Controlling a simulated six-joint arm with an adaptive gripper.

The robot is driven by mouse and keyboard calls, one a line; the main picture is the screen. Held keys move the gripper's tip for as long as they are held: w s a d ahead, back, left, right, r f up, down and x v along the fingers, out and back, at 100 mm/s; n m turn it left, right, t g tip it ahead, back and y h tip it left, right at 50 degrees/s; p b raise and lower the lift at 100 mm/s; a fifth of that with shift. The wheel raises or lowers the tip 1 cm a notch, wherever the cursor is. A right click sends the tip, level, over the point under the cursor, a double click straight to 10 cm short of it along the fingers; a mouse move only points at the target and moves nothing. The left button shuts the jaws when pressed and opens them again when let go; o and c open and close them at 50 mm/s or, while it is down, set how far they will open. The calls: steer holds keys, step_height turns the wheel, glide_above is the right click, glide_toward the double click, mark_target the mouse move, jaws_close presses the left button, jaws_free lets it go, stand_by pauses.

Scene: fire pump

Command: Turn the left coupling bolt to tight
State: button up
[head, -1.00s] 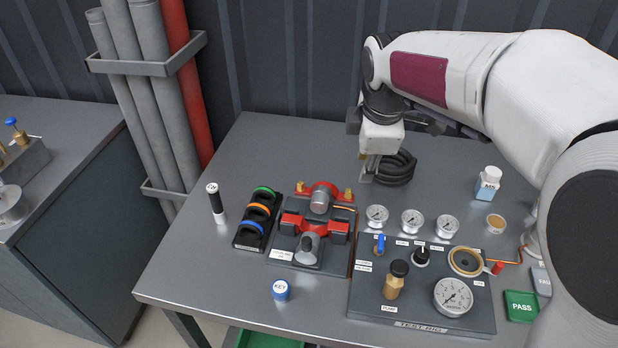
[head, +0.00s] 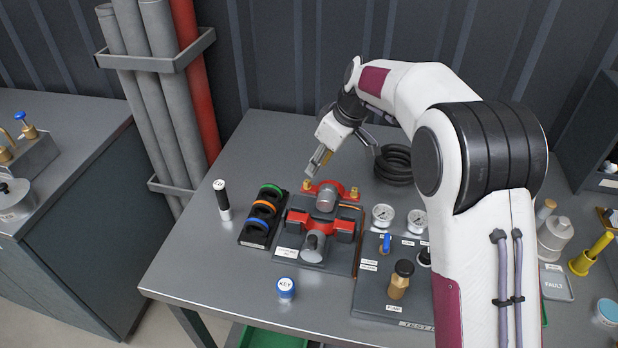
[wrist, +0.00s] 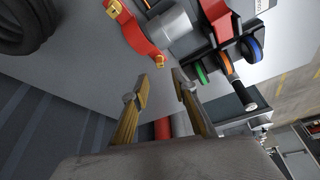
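The coupling (head: 326,200) is a grey cylinder in a red clamp on a dark plate. Its left coupling bolt (head: 307,184) is a small brass piece at the clamp's left end; it also shows in the wrist view (wrist: 160,62). A second brass bolt (head: 354,191) stands at the clamp's right end. My gripper (head: 312,172) is above and just behind the left bolt, tilted down. In the wrist view its two fingers (wrist: 155,88) are apart with nothing between them. The left bolt lies just beyond the fingertips, not touching them as far as I see.
Green, orange and blue rings (head: 261,210) sit on a rack left of the coupling. A blue-topped KEY cap (head: 286,287) is in front. A black hose coil (head: 393,165) lies behind right. Gauges (head: 382,216) stand to the right.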

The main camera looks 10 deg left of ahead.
mark_target(307, 181)
steer(key=shift+a+f, duration=0.1)
steer(key=shift+f, duration=0.05)
stand_by(0.3)
steer(key=shift+x, duration=3.8)
jaws_close()
